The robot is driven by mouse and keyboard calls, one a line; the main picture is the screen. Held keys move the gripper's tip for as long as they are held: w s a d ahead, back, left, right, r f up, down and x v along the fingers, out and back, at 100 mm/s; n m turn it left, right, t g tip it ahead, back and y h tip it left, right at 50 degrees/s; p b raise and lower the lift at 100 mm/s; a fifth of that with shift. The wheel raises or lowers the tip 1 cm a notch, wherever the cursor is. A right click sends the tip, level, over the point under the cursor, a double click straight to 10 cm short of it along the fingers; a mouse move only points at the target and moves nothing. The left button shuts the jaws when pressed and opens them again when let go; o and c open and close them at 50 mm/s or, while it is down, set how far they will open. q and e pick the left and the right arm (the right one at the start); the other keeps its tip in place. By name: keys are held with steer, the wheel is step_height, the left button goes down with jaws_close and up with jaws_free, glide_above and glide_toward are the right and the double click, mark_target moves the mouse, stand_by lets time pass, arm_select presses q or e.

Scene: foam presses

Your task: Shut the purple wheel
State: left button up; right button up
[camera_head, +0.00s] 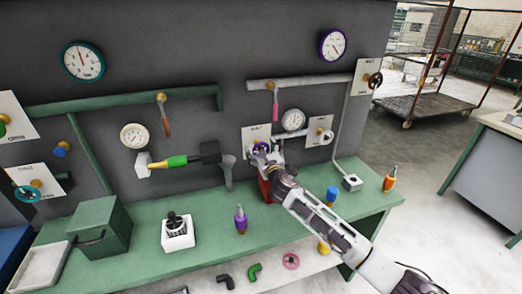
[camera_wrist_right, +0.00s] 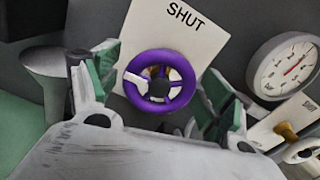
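The purple wheel (camera_head: 261,148) is a small spoked handwheel on a pale plate on the grey wall, partly covered by my gripper in the head view. In the right wrist view the purple wheel (camera_wrist_right: 162,56) faces me, below the word SHUT on its plate (camera_wrist_right: 176,30). A white mark lies on its left side. My right gripper (camera_head: 267,156) is at the wheel. In the wrist view the green-padded fingers of the right gripper (camera_wrist_right: 156,88) stand open, one on each side of the wheel, with visible gaps to the rim. My left gripper is not in view.
A white gauge (camera_head: 292,120) and another plated valve (camera_head: 319,131) are just right of the wheel. A pink-handled lever (camera_head: 274,105) hangs above. Below, the green bench (camera_head: 290,228) holds a red object (camera_head: 265,188), a purple bottle (camera_head: 240,219) and a blue-topped item (camera_head: 332,194).

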steer(key=c, duration=0.8)
steer(key=shift+m, duration=0.4)
steer(key=m+p, duration=0.1)
steer(key=m, duration=0.2)
steer(key=shift+m, duration=0.4)
steer(key=m, duration=0.8)
steer(key=shift+d+f+m, duration=0.1)
steer(key=shift+m, duration=0.3)
steer(key=m, duration=0.4)
steer(key=shift+m, duration=0.4)
